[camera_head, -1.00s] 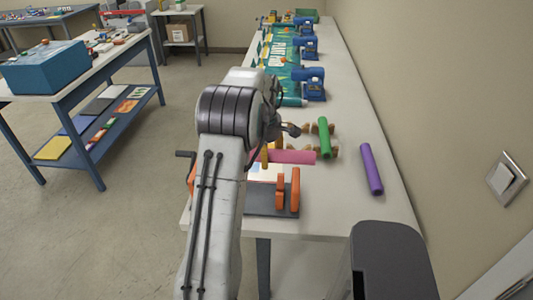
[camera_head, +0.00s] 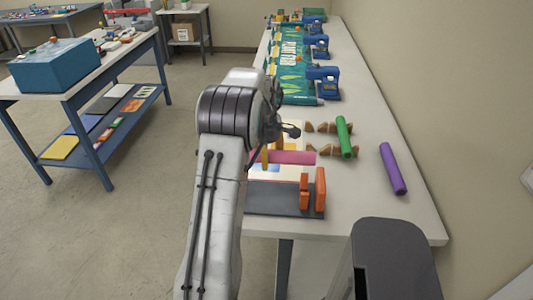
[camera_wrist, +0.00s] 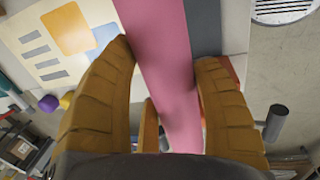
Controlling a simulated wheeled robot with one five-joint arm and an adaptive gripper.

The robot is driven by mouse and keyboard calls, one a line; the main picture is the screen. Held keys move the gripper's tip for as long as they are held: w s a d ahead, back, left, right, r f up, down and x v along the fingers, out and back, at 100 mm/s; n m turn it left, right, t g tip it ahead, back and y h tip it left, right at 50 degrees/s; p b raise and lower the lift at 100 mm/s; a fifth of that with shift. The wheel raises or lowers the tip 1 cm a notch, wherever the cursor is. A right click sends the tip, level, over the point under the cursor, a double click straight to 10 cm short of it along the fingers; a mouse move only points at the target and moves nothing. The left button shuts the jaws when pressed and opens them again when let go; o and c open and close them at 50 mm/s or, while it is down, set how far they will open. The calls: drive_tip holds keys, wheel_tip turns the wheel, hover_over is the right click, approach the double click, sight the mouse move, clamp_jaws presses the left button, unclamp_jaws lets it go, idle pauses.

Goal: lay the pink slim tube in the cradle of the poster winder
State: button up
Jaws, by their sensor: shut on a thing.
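My gripper (camera_head: 266,157) is shut on the pink slim tube (camera_head: 294,157), its amber fingers on either side of it. The tube lies crosswise in the head view and is held above the near part of the bench. In the wrist view the tube (camera_wrist: 160,45) runs between the two fingers. The poster winder shows as a dark grey base (camera_head: 270,204) with orange uprights (camera_head: 320,189) at its right end. My arm hides its left part. A pale printed sheet (camera_head: 290,172) lies just behind the base.
A green tube (camera_head: 344,137) rests on wooden blocks (camera_head: 323,127) right of my gripper. A purple tube (camera_head: 393,169) lies farther right on the bench (camera_head: 400,216). A side table with a blue box (camera_head: 57,66) is at left.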

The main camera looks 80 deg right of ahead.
drive_tip(key=shift+f+b, duration=4.25)
drive_tip(key=shift+f, duration=1.15)
drive_tip(key=o, duration=1.3)
drive_tip(key=shift+r, duration=0.15)
drive_tip(key=r, duration=0.4)
drive_tip(key=a+r, duration=0.1)
drive_tip(key=r, duration=0.6)
drive_tip(key=shift+a+r, duration=0.3)
drive_tip(key=shift+a, duration=0.1)
drive_tip(key=shift+w, duration=0.1)
